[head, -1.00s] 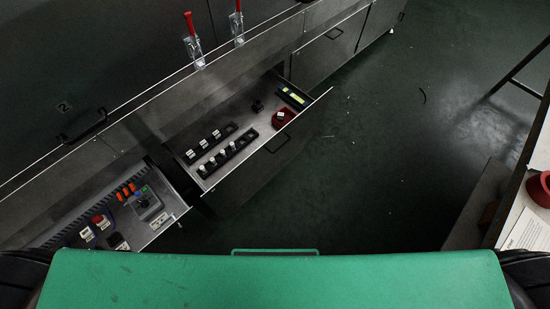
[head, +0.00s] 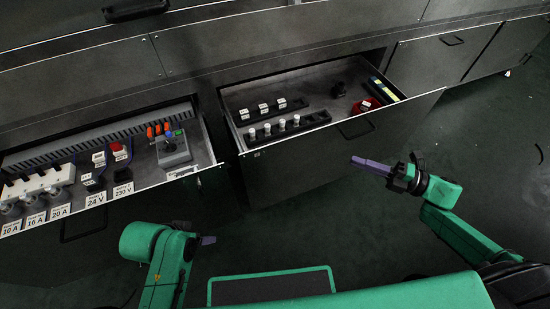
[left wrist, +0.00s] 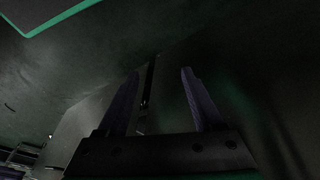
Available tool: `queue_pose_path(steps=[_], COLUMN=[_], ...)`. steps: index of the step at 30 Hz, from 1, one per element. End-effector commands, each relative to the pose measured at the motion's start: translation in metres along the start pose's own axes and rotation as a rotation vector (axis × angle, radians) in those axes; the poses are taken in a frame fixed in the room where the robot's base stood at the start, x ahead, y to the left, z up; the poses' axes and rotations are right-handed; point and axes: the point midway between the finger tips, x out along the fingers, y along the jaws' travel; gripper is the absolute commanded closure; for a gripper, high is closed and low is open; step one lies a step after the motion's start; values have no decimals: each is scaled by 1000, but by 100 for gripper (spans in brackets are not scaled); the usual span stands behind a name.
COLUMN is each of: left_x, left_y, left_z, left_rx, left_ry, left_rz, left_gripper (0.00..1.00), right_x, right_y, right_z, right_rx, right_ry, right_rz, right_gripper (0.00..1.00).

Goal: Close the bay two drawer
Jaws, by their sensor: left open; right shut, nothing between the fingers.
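Two drawers stand pulled out of the grey cabinet in the head view. The left drawer (head: 207,157) holds plugs, switches and a grey joystick box. The right drawer (head: 330,148) holds two rows of small fittings, a red part and a yellow-marked block. I cannot tell from a label now which one is bay two. My right gripper (head: 355,160) is shut and empty, in front of the right drawer's front panel. My left gripper (head: 210,240) is low, below and in front of the left drawer; its fingers are open and empty in the left wrist view (left wrist: 161,85).
The right drawer has a dark bar handle (head: 356,128) on its front; the left drawer has one too (head: 85,228). Closed cabinet fronts (head: 450,60) continue to the right. The dark green floor (head: 480,140) is clear at right.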

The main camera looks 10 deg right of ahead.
Motion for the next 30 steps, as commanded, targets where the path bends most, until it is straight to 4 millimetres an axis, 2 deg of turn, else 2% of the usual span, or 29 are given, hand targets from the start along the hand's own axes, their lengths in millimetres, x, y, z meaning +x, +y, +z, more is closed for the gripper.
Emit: queue_pose_path(steps=[5, 18, 21, 24, 30], left_x=[-3, 30, 46, 53, 55], left_y=[3, 25, 37, 45, 51], left_z=[-3, -20, -27, -32, -36], left_rx=[5, 24, 28, 28, 26], left_ry=[19, 177, 259, 319, 358], left_rz=[9, 69, 104, 127, 142], left_gripper=[32, 32, 32, 32, 32], right_x=[13, 106, 117, 125, 130], right_y=[6, 6, 5, 5, 7], right_z=[-6, -6, 8, 16, 21], right_rx=[-22, -22, -23, -20, -16], right_ry=[35, 30, 28, 27, 28], right_rz=[12, 13, 12, 10, 8], right_gripper=[100, 100, 100, 100, 100])
